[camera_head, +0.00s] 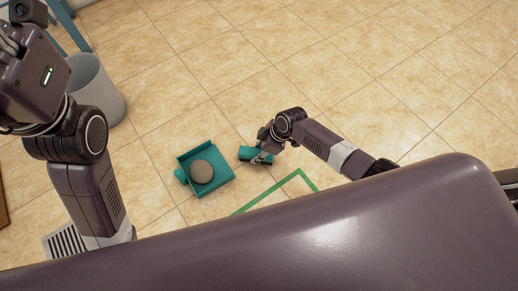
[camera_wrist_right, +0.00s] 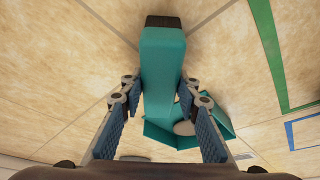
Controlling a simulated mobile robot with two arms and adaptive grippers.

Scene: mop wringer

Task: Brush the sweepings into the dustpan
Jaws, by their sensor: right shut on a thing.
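The teal dustpan (camera_head: 222,179) lies on the tiled floor near the middle of the head view, its short handle at its left. A round grey-brown patch, seemingly the sweepings (camera_head: 201,171), lies within the dustpan. My right gripper (camera_head: 262,158) is shut on the teal brush (camera_head: 250,153), just right of the dustpan. In the right wrist view the brush (camera_wrist_right: 162,75), with a dark end, sits between the fingers (camera_wrist_right: 158,88), and the dustpan (camera_wrist_right: 158,134) shows partly behind it. My left gripper (camera_head: 10,42) is at the upper left edge, cut off; its fingers are unclear.
A grey bin (camera_head: 97,92) stands at the left behind my left arm. Teal legs of some furniture (camera_head: 72,28) show at the top left. A green outline (camera_head: 277,187) marks the floor right of the dustpan. A grille (camera_head: 64,242) is at the lower left. Floor beyond is clear.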

